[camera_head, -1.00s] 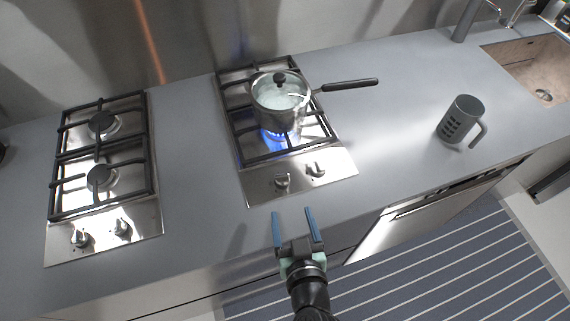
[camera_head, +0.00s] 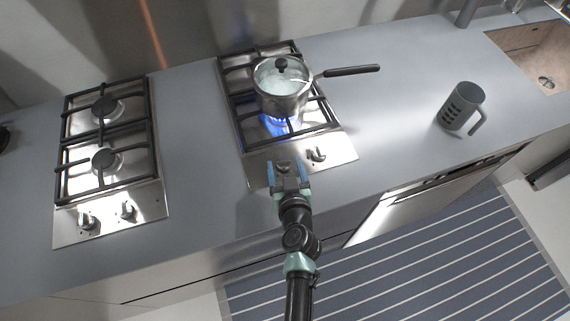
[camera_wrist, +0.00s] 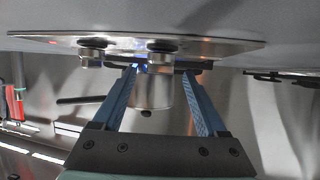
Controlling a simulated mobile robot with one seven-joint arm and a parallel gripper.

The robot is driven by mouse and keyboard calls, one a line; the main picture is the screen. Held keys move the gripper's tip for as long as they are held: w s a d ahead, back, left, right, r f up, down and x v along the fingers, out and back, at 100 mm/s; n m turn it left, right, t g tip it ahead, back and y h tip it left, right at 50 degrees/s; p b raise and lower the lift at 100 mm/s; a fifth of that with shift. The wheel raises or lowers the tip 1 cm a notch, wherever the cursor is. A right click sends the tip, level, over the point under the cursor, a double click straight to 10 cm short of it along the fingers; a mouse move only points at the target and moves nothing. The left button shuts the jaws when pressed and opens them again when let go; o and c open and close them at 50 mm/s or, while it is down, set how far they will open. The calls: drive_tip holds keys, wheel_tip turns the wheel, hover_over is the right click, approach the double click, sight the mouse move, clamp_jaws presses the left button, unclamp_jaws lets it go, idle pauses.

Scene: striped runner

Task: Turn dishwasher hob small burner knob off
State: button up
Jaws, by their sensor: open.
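The hob (camera_head: 335,150) on the right has two knobs on its front steel plate. Its left knob (camera_head: 284,168) is partly hidden by my gripper (camera_head: 286,166), which is open with one blue finger on each side of it. In the wrist view this knob (camera_wrist: 160,50) shows between the fingertips of my gripper (camera_wrist: 160,69); I cannot tell if they touch it. The right knob (camera_head: 316,155) is clear of the gripper, and it also shows in the wrist view (camera_wrist: 92,50). A blue flame (camera_head: 276,126) burns at the front burner under a lidded pot (camera_head: 281,92).
The pot's dark handle (camera_head: 350,71) points right. A second hob (camera_head: 140,203) with two knobs (camera_head: 87,221) is at the left, no flame visible. A grey mug (camera_head: 462,106) stands right of the lit hob, before a sink (camera_head: 525,62). The counter between is clear.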

drive_tip(key=shift+w, duration=0.25)
clamp_jaws()
idle(0.3)
